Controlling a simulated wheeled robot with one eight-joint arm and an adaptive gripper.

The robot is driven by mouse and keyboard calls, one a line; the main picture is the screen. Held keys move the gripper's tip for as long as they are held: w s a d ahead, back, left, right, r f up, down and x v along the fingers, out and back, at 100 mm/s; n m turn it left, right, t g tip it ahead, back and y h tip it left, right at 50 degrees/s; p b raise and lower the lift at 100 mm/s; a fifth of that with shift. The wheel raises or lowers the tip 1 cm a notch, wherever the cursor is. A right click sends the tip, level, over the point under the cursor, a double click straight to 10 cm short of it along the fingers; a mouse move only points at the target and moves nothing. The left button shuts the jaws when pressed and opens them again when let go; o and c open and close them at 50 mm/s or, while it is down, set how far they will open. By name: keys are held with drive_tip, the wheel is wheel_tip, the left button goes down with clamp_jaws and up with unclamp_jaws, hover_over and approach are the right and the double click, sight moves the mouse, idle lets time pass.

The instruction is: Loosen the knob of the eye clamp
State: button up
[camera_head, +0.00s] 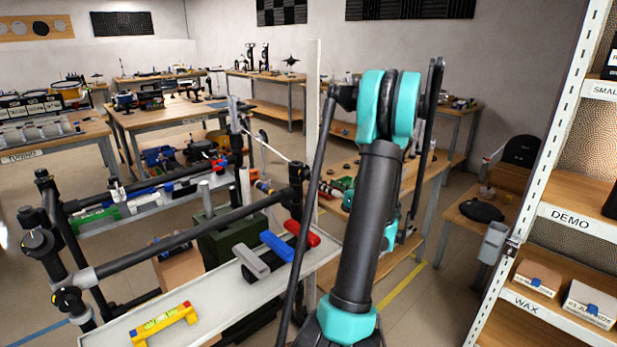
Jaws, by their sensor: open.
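A frame of black tubes stands at the left, joined by black clamps with knobs. One clamp knob (38,242) is at the left edge, and another knob (68,299) with a small yellow mark is below it. A black clamp (296,172) sits at the far end of the long tube. I cannot tell which of these is the eye clamp. My arm, black with teal joints, rises in front at centre right and bends at the top. My gripper does not show; the arm hides the area behind it.
A shelving rack (567,222) with labelled boxes stands close on the right. Wooden workbenches fill the back. Some bare floor shows at centre right.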

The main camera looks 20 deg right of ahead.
sight(310, 176)
drive_tip(key=x, duration=1)
drive_tip(key=shift+w+a, duration=0.15)
drive_tip(key=shift+w, duration=0.2)
drive_tip(key=c, duration=1.2)
